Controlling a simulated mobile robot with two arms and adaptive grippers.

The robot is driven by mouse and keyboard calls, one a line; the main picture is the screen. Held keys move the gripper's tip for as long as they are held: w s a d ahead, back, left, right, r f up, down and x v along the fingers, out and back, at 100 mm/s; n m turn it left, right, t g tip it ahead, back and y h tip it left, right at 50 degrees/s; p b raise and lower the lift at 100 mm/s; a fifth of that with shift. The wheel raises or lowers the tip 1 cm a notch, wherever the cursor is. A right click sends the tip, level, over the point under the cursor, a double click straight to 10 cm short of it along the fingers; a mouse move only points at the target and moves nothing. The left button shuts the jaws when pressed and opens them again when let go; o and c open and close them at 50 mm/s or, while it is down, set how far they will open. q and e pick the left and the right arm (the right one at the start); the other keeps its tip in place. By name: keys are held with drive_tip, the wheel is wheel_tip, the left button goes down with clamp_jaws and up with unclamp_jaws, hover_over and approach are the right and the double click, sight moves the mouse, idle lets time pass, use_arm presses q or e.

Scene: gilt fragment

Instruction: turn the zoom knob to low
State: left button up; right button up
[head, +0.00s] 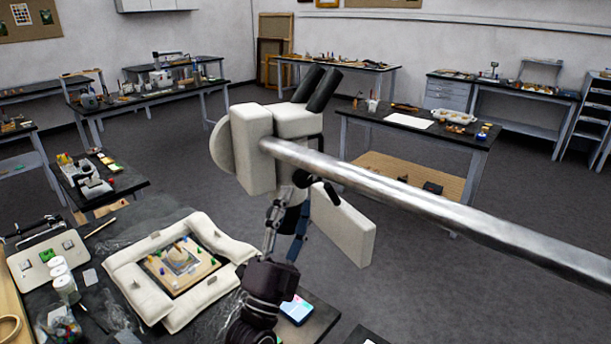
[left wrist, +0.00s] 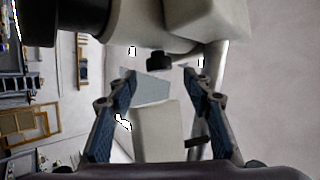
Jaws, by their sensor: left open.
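The boom-mounted microscope (head: 290,122) has a cream body and two dark eyepieces; its body fills the top of the left wrist view (left wrist: 150,18). A small dark knob (left wrist: 158,62) sticks out under the body there, between and beyond my fingertips; I cannot read any marking on it. A dark knob (head: 302,179) also shows low on the microscope in the head view. My left gripper (head: 287,208) is just below the body, its blue-padded fingers apart and empty in the left wrist view (left wrist: 158,84). My right gripper is not in view.
A thick metal boom (head: 430,208) runs from the microscope to the lower right. A cream panel (head: 343,226) hangs right of my gripper. Below left, a padded cream frame (head: 148,290) surrounds a gilt fragment (head: 182,263) on the dark table. Open floor lies behind.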

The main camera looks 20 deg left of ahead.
sight(304, 184)
use_arm(q)
drive_tip(key=p+x, duration=0.2)
drive_tip(key=x, duration=0.2)
drive_tip(key=shift+w+r, duration=0.55)
drive_tip(key=shift+w, duration=0.2)
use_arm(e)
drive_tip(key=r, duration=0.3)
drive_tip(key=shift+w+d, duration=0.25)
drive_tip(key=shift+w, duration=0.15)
